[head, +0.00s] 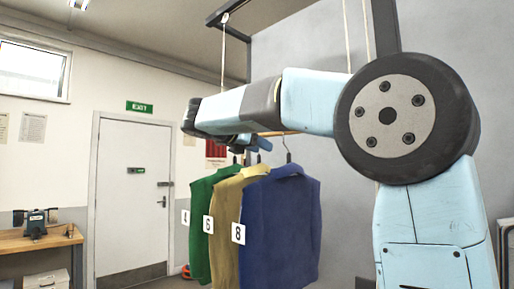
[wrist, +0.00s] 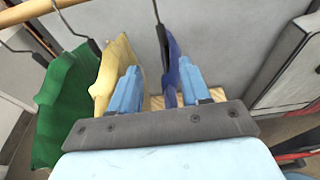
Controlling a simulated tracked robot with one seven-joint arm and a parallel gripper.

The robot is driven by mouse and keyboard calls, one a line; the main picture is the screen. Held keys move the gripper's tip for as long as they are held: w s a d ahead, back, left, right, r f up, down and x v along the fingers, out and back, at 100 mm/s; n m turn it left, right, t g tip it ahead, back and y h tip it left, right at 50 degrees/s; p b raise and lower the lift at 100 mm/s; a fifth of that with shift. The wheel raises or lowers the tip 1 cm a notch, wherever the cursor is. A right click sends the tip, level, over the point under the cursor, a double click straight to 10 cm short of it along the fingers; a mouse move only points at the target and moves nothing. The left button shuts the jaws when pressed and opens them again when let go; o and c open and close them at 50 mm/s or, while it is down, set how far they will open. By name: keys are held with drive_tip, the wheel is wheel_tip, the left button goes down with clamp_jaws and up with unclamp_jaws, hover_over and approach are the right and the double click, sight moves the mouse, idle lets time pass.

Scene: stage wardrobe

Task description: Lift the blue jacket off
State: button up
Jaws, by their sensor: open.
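The blue jacket (head: 282,228) with tag 8 hangs from the rail on a dark hook, nearest in the head view. In the wrist view the blue jacket (wrist: 173,68) is seen edge-on from above. My gripper (wrist: 158,68) is open, with one finger on each side of the blue jacket's upper part. The jacket is closer to the right finger; I cannot tell if they touch. In the head view my gripper (head: 256,144) is above the jackets, partly hidden by my arm.
A yellow jacket (head: 227,195) with tag 6 and a green jacket (head: 203,215) with tag 4 hang close beside the blue one. The yellow jacket is near my left finger in the wrist view. The wooden rail (wrist: 38,10) hangs on ropes. A grey wall stands behind.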

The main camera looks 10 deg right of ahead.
sight(288, 157)
drive_tip(key=shift+x, duration=7.4)
drive_tip(key=shift+s+d, duration=0.1)
clamp_jaws()
drive_tip(key=shift+r, duration=0.4)
drive_tip(key=shift+r, duration=1.2)
